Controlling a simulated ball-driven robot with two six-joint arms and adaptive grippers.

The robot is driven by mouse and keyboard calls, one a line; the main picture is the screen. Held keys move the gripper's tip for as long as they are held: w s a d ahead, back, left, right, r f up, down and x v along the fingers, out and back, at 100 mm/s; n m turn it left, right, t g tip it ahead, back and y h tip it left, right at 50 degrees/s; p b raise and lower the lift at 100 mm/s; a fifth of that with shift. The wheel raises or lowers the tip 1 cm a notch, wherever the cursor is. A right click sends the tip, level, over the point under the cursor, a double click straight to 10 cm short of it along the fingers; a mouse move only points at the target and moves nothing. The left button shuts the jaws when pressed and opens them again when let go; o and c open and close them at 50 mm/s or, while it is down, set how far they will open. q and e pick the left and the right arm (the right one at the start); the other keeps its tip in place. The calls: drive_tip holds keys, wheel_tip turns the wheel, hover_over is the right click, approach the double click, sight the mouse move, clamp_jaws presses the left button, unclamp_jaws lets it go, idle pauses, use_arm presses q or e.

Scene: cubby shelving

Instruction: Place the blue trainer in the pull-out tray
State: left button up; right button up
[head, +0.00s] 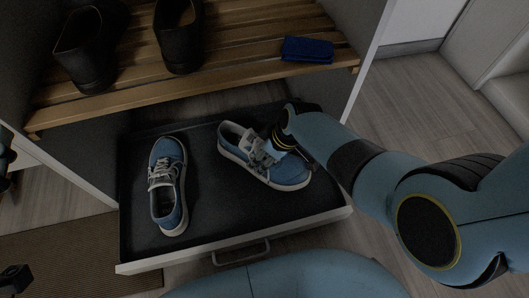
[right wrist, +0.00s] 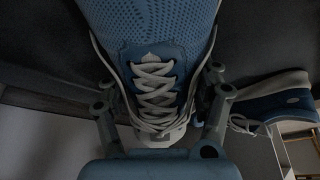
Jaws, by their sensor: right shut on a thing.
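One blue trainer (head: 263,160) with white laces and a pale sole is held by my right gripper (head: 269,153), whose fingers are shut around its laced upper. It is over the right half of the pull-out tray (head: 215,220); I cannot tell whether its sole touches the floor of the tray. The right wrist view shows its blue toe and laces (right wrist: 155,95) between the fingers. A second blue trainer (head: 168,185) stands in the left half of the tray. It also shows in the right wrist view (right wrist: 275,103). A dark part at the lower left edge seems to be my left gripper (head: 15,279); its jaws are unclear.
The dark tray is pulled out below a slatted wooden shelf (head: 225,65). Black shoes (head: 180,40) and a dark blue wallet-like item (head: 307,49) are on that shelf. The tray has a front handle (head: 241,253). A brown mat (head: 65,250) lies at the left.

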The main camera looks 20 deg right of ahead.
drive_tip(key=shift+f+b, duration=0.4)
drive_tip(key=shift+f, duration=0.15)
drive_tip(key=o, duration=1.5)
drive_tip(key=shift+r, duration=0.1)
